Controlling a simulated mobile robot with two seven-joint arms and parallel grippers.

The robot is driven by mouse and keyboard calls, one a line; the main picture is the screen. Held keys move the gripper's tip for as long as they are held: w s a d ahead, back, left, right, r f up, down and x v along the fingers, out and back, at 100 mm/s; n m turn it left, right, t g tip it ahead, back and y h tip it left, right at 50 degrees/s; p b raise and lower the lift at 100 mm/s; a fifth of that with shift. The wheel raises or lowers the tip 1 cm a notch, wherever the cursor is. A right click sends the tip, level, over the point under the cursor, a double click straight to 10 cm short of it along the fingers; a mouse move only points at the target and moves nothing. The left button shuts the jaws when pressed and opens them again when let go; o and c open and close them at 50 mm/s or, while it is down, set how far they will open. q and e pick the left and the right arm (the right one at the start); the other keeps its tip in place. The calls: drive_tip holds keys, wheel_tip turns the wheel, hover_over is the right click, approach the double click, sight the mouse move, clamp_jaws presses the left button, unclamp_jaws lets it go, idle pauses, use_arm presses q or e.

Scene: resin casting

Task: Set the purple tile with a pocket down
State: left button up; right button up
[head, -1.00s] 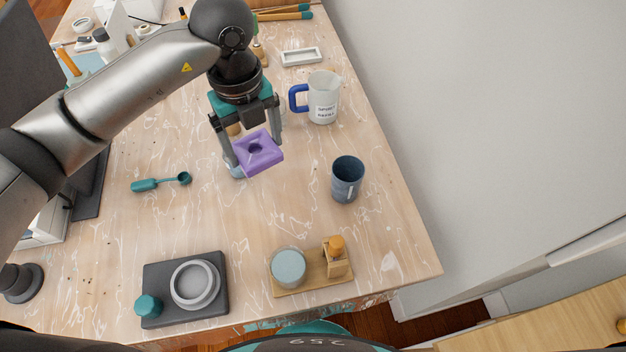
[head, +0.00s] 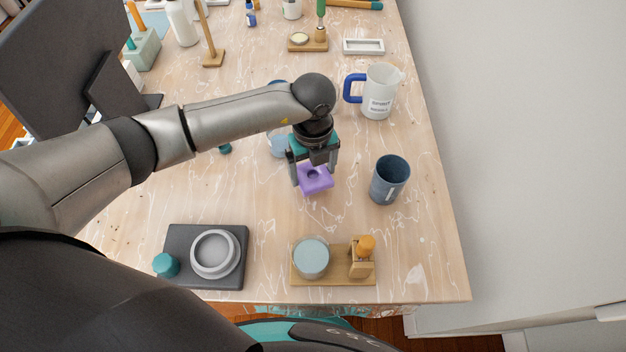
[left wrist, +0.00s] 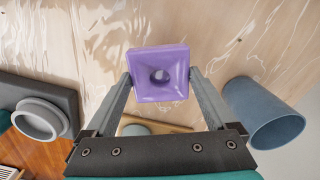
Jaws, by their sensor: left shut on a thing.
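The purple tile with a pocket (head: 316,180) is a small square block with a round hollow in its middle. My left gripper (head: 314,176) is shut on it, with one finger on each side. In the left wrist view the tile (left wrist: 160,88) sits between the fingertips with its pocket facing the camera. It is over the bare middle of the table (head: 262,215); I cannot tell whether it touches the surface. My right gripper is not in view.
A dark blue cup (head: 389,180) stands close to the right of the tile. A wooden board (head: 335,279) with a pale jar lies in front, and a dark tray (head: 178,240) with a grey bowl is front left. A labelled jug (head: 379,92) stands behind.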

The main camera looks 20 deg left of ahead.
sight(313, 177)
use_arm(q)
drive_tip(key=shift+f+b, duration=0.5)
drive_tip(key=shift+f, duration=1.5)
drive_tip(key=shift+f, duration=0.2)
drive_tip(key=o, duration=1.1)
drive_tip(key=shift+r, duration=0.15)
drive_tip(key=shift+r, duration=0.35)
wheel_tip(313, 177, up, 11)
drive_tip(key=p, duration=0.2)
drive_tip(key=shift+r+p, duration=0.2)
drive_tip(key=shift+p, duration=0.1)
